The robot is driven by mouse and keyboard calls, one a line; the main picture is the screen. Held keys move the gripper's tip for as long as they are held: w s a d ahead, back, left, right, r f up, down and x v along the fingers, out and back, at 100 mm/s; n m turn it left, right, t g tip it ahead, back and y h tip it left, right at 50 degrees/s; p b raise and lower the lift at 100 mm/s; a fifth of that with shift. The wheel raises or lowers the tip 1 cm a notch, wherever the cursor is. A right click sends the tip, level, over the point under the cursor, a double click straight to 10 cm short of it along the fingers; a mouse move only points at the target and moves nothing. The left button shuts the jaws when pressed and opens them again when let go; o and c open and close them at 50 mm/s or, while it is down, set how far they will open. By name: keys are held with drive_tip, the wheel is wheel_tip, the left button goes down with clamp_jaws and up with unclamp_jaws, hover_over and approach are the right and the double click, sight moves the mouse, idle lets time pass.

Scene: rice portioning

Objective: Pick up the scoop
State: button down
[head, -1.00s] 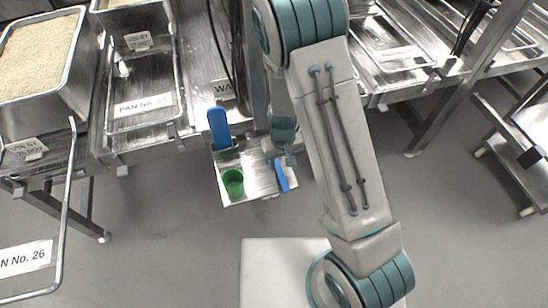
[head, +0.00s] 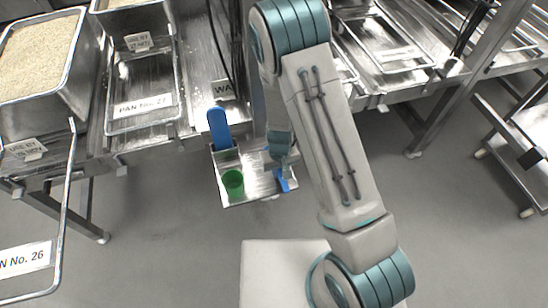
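A small metal tray (head: 240,200) hangs off the front of the counter in the head view. A tall blue handle-like piece (head: 219,128) stands upright at its back left, and a green cup (head: 233,183) sits at its front left. A smaller blue piece (head: 283,182) is at the tray's right side, partly covered by my gripper (head: 279,166). I cannot tell for certain which blue piece is the scoop. My gripper points down over the right part of the tray, close to the smaller blue piece. Its fingers are too small and hidden to show whether they touch or hold it.
A deep pan of rice (head: 38,55) stands at the left, beside an empty pan (head: 143,85) labelled No. 27. More empty trays (head: 385,45) line the counter at the right. A pale flat block (head: 280,270) is below, with open grey floor around it.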

sight(280, 171)
idle(0.3)
drive_tip(key=shift+r, duration=0.5)
drive_tip(key=r, duration=0.3)
drive_tip(key=shift+s+d+r, duration=0.15)
drive_tip(key=shift+s+r, duration=0.05)
drive_tip(key=shift+r, duration=0.1)
drive_tip(key=s+d+r+p, duration=0.5)
drive_tip(key=s+d+r, duration=0.2)
drive_tip(key=r, duration=0.5)
drive_tip(key=shift+s+d+r+p, duration=0.15)
drive_tip(key=shift+s+r+p, duration=0.15)
drive_tip(key=shift+s, duration=0.45)
drive_tip(key=shift+f, duration=0.1)
